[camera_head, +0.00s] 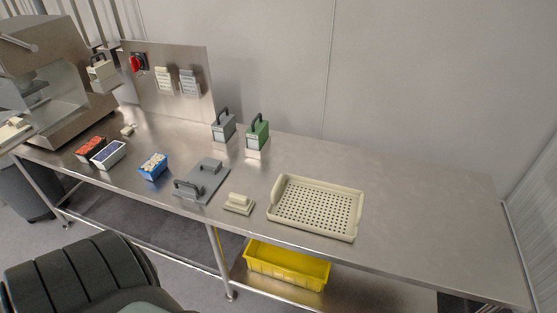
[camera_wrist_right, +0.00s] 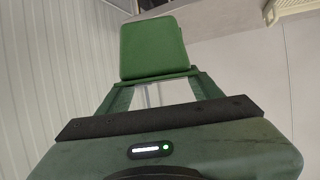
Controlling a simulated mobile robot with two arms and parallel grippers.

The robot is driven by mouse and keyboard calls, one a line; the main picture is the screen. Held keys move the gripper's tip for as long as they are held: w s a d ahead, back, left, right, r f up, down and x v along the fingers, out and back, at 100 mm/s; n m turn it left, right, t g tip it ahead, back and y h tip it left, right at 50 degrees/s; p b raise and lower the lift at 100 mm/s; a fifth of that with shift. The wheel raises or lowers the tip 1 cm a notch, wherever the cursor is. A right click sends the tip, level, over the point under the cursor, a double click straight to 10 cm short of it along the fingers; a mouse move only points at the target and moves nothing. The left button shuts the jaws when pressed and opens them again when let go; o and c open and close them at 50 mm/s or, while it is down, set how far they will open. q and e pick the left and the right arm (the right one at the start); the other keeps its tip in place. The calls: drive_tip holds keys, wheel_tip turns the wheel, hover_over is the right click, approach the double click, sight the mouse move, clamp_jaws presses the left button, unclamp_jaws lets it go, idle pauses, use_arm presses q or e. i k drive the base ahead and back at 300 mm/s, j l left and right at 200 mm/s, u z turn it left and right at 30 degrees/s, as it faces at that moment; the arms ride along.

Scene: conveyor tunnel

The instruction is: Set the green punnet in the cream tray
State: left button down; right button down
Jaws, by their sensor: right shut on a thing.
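My right gripper (camera_wrist_right: 153,94) shows in the right wrist view, shut on the green punnet (camera_wrist_right: 152,45). The punnet is plain green with a flared rim lying across the fingertips; its inside is hidden from this side. In the head view I cannot see the punnet or either gripper. The cream tray (camera_head: 271,201) lies on the steel table right of the middle in the head view. It has raised walls and a perforated floor, and it is empty. A cream edge (camera_wrist_right: 290,8) shows at the top right of the wrist view; I cannot tell whether it is the tray.
On the steel table (camera_head: 420,210), a cream block (camera_head: 239,203) and a grey plate with handles (camera_head: 203,181) lie left of the tray. A green handled box (camera_head: 257,133) and a grey one (camera_head: 223,127) stand behind. Punnets, one blue (camera_head: 153,167), sit farther left. The table's right side is clear.

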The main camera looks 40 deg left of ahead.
sight(315, 207)
drive_tip(key=i+l+u, duration=0.15)
drive_tip(key=u, duration=0.25)
drive_tip(key=i+l+u, duration=0.2)
drive_tip(key=u, duration=0.25)
drive_tip(key=i+l+u, duration=0.1)
drive_tip(key=l+u, duration=0.3)
drive_tip(key=i+l+u, duration=0.1)
drive_tip(key=u, duration=0.3)
drive_tip(key=l+u, duration=0.95)
drive_tip(key=l, duration=0.25)
